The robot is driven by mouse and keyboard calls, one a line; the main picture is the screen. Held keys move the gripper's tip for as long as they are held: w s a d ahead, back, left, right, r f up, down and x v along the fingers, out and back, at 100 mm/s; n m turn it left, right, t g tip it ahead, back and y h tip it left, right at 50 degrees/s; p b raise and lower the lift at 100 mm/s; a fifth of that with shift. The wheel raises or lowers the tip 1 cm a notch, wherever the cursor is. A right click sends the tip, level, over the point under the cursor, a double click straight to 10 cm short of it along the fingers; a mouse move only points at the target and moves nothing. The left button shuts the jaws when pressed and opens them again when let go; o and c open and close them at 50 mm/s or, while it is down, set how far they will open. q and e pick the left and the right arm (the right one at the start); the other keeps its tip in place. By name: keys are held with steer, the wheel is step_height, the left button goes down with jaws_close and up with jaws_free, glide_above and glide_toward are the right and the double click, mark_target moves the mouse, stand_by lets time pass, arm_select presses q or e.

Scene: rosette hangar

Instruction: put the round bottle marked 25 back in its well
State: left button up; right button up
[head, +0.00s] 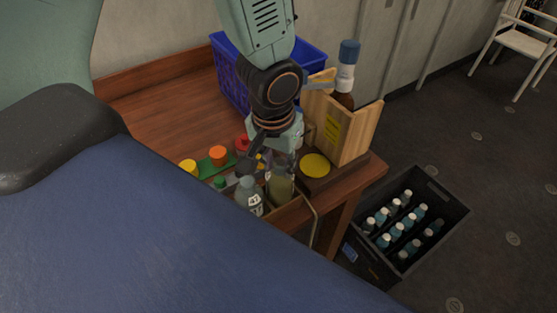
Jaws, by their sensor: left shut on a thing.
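My left gripper (262,166) reaches down from above over the front of the wooden table. It is shut on a round grey-green bottle (249,198) with a white label; the label's mark is too small to read, and the fingers partly hide the bottle's top. A yellowish bottle (280,188) stands close on its right. Both are at a low tray or rack (293,204) by the table's front edge. The wells are hidden, so I cannot tell whether the held bottle is inside one. My right gripper is not in view.
A wooden stand (352,138) with a brown bottle (346,75) and a yellow disc (314,165) are to the right. A blue basket (232,75) is behind. A black crate (440,190) of bottles sits on the floor.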

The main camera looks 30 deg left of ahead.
arm_select(q)
steer(key=shift+w, duration=0.1)
steer(key=o, duration=1.1)
steer(key=shift+o, duration=0.6)
steer(key=o, duration=0.3)
steer(key=shift+r, duration=0.1)
step_height(320, 180, up, 7)
steer(key=p, duration=0.7)
steer(key=shift+r, duration=0.15)
